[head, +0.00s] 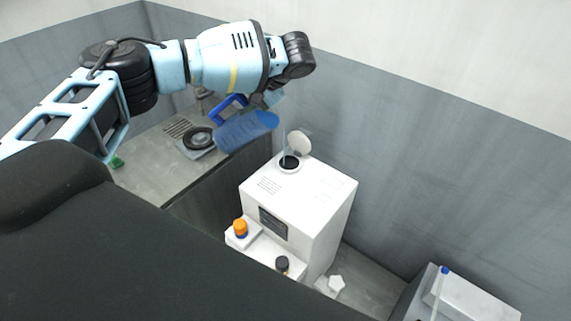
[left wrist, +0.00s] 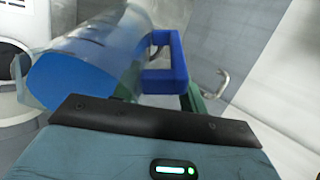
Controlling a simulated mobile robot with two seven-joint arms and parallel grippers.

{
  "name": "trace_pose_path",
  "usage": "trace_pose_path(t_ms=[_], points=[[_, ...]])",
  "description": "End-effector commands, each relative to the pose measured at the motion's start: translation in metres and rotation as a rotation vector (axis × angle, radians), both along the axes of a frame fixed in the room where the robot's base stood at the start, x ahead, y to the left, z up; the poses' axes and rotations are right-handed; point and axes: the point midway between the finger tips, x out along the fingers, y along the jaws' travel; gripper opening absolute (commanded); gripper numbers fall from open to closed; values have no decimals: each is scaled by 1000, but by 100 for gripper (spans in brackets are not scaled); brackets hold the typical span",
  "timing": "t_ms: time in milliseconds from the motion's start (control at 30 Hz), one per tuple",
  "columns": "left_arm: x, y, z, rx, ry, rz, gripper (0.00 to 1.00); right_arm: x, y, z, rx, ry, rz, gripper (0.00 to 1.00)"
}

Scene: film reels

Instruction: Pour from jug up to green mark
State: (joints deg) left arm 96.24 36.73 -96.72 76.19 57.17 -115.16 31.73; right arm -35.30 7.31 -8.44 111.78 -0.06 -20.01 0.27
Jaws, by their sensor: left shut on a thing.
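The jug (head: 247,131) is see-through with blue liquid and a blue handle. It is tipped far over, almost lying on its side, with its right end close to the white machine's round opening (head: 290,163). My left gripper (head: 264,98) is shut on the jug's handle, which also shows in the left wrist view (left wrist: 165,65). In that view blue liquid fills the lower left of the jug (left wrist: 85,75), near a dark round rim. I cannot make out a stream or the green mark. My right gripper is not in view.
The white machine (head: 325,190) has a raised round lid (head: 300,143) beside its opening. A grey counter (head: 150,175) with a black round piece (head: 198,138) stands at left. Walls close in behind.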

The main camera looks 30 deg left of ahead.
Motion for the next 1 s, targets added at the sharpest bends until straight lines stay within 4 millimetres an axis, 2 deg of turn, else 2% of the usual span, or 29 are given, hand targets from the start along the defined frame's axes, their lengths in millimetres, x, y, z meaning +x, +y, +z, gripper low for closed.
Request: trace_pose_path(t_ms=[1000], points=[[2, -6, -6, 92, 32, 1, 6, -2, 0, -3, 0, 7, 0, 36]])
